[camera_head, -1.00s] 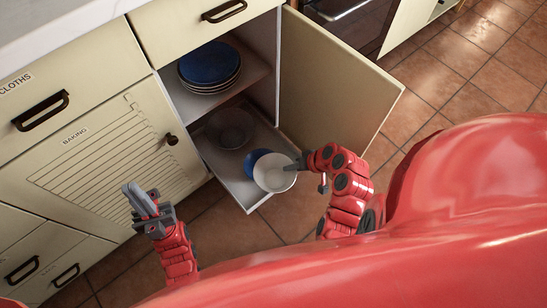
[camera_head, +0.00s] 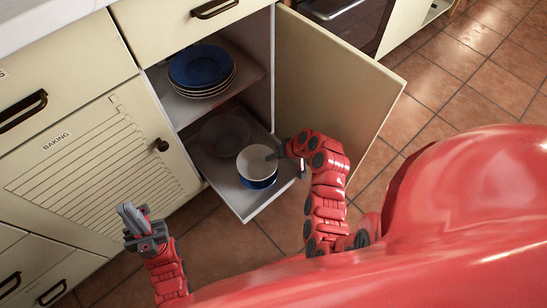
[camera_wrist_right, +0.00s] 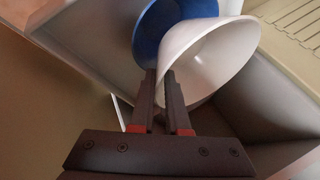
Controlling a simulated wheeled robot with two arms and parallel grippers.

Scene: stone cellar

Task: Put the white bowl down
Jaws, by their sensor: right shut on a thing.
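The white bowl (camera_head: 262,158) is over the blue bowl (camera_head: 258,183) on the lower pull-out shelf of the open cabinet. From above it looks nested in or resting on the blue bowl; whether its weight rests there I cannot tell. My right gripper (camera_head: 276,156) is shut on the right side of its rim. In the right wrist view, the fingers (camera_wrist_right: 160,78) meet the rim of the white bowl (camera_wrist_right: 212,58), which tilts in the picture, with the blue bowl (camera_wrist_right: 158,32) beside and behind it. My left gripper (camera_head: 134,219) is away in front of the baking cabinet; its finger gap is unclear.
A dark see-through bowl (camera_head: 224,134) sits further back on the pull-out shelf (camera_head: 246,206). A stack of blue plates (camera_head: 202,66) stands on the shelf above.

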